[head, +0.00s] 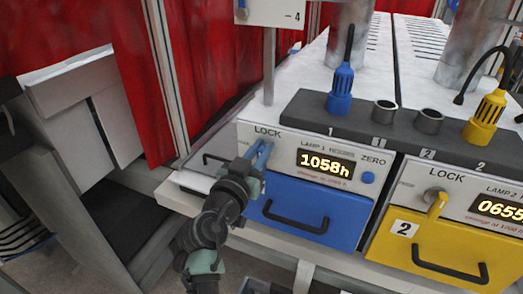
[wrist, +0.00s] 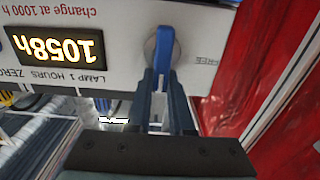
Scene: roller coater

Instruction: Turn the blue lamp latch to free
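The blue lamp latch (wrist: 163,50) is a blue handle on a round grey base, on the lamp 1 panel. In the wrist view, which shows the panel upside down, the handle points down between my fingers, and the word FREE (wrist: 206,60) is to the right of the base. In the head view the latch (head: 264,150) is just under the word LOCK (head: 267,132), partly hidden by my gripper. My gripper (wrist: 161,82) has one finger on each side of the handle's end, close against it, and looks shut on it. The head view also shows my gripper (head: 252,165) at the latch.
Right of the latch is the lamp 1 display (head: 325,164), reading 1058h, and a blue button (head: 368,178). Below is a blue drawer (head: 310,212) with a black handle. A yellow latch (head: 437,204) and yellow drawer (head: 430,250) are at right. Red curtains (head: 115,80) hang at left.

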